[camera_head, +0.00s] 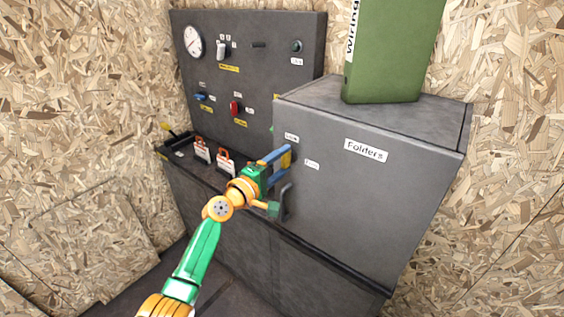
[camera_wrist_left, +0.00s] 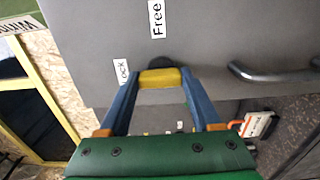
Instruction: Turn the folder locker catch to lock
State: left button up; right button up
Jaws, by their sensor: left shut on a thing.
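The folder locker (camera_head: 360,195) is a dark grey box with a "Folders" label on its front. Its yellow catch (camera_head: 287,159) is at the left edge of the front, near the "Lock" label (camera_head: 291,138) and the "Free" label (camera_head: 311,164). My left gripper (camera_head: 283,163) is shut on the catch. In the left wrist view the yellow catch (camera_wrist_left: 160,78) spans between my two blue fingers, with a dark round base partly hidden behind it. There the "Lock" label (camera_wrist_left: 121,72) is beside the left finger and the "Free" label (camera_wrist_left: 157,18) above. My right gripper is not in view.
A grey bar handle (camera_wrist_left: 270,75) is right of the catch in the wrist view. A green binder (camera_head: 392,50) stands on the locker. A control panel (camera_head: 250,70) with a gauge and switches stands behind, with red-and-white tagged padlocks (camera_head: 225,162) on the ledge below.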

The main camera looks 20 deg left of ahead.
pick_arm(q)
jog(key=o, duration=1.4)
jog(key=v, duration=0.7)
jog(key=shift+f, duration=0.1)
